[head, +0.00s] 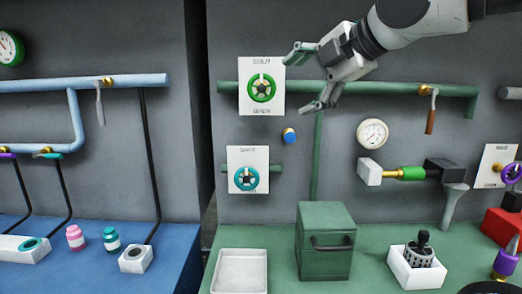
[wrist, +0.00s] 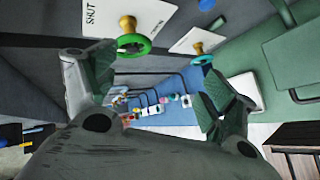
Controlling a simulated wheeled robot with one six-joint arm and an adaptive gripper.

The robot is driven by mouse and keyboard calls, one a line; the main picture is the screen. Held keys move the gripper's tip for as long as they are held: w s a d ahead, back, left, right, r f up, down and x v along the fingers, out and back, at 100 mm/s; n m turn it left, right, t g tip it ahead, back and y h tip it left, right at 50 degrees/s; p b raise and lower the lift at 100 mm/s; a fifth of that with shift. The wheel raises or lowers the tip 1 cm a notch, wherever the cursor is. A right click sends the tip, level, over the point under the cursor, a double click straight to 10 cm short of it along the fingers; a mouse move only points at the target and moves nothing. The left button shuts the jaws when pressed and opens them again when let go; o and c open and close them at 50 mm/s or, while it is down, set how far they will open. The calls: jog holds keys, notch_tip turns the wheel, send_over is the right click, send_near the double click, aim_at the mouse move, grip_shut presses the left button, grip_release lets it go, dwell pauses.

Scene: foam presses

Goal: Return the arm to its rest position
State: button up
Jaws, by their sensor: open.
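My gripper (head: 306,80) is open and empty at the upper middle of the head view, with its fingers pointing left. My arm comes in from the upper right. The gripper is in front of the green pipe, just right of the white plate (head: 246,103) with the green handwheel (head: 261,88). In the wrist view my gripper (wrist: 158,88) shows its two fingers spread wide with nothing between them. The green handwheel (wrist: 134,44) shows beyond the fingers there, apart from them.
Below are a teal handwheel (head: 246,179), a blue knob (head: 289,136) and a gauge (head: 372,133). A green box (head: 325,244), a white tray (head: 240,271) and a white holder (head: 416,268) stand on the green bench. The blue bench (head: 95,272) at left holds bottles.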

jog(key=s+d+f+m+g+h, duration=0.3)
jog(key=s+d+f+m+h, duration=0.15)
jog(key=d+f+m, duration=0.75)
jog(key=s+d+f+m+g+h, duration=0.1)
jog(key=s+d+f+m, duration=0.3)
jog(key=d+m, duration=0.2)
jog(key=s+d+f+m+g+h, duration=0.1)
jog(key=s+d+f+m+h, duration=0.1)
jog(key=s+d+f+m, duration=0.3)
jog(key=d+m, duration=0.2)
jog(key=d, duration=0.1)
jog(key=shift+s+d+f+g, duration=0.25)
jog(key=shift+s+g, duration=0.05)
